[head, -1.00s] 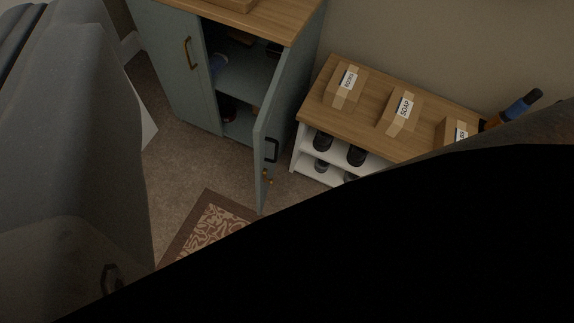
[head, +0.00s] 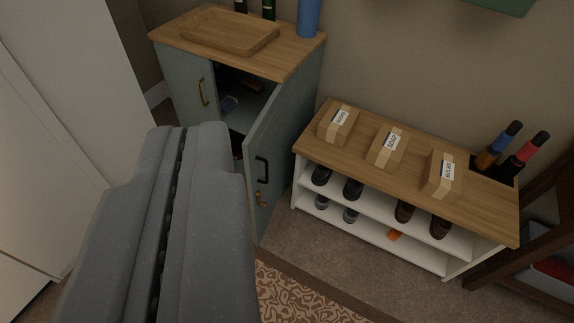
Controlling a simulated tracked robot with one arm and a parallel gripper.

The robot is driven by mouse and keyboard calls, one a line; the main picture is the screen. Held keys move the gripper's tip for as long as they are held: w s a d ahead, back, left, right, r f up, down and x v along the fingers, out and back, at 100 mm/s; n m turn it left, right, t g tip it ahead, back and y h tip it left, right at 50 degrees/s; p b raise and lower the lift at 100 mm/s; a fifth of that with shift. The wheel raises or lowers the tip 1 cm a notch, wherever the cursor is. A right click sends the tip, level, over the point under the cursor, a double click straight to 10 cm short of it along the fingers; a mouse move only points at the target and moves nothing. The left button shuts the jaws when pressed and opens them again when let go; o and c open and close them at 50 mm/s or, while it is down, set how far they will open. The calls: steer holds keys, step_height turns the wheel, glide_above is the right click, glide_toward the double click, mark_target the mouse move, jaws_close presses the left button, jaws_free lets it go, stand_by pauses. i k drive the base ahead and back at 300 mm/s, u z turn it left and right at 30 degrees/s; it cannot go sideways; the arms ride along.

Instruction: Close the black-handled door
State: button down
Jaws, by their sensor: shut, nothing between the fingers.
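The black-handled door (head: 277,147) is a grey-green cabinet door. It stands swung open, out from the right side of the cabinet (head: 309,86). Its black handle (head: 262,169) faces right in the picture, with a brass key (head: 260,198) below it. My gripper (head: 187,128) is large and grey in the left half. Its two fingers lie together with a thin dark seam between them, holding nothing. In the picture it is left of the open door, overlapping the cabinet's lower front and hiding part of the inside. I cannot tell whether it touches anything.
The brass-handled left door (head: 194,84) is closed. A wooden tray (head: 230,47) and blue cylinder (head: 309,18) stand on top. A patterned rug (head: 290,292) lies in front; white panels (head: 60,150) stand left.

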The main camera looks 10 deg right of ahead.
mark_target(262, 146)
steer(key=z, duration=0.15)
steer(key=i, duration=1)
steer(key=u, duration=0.05)
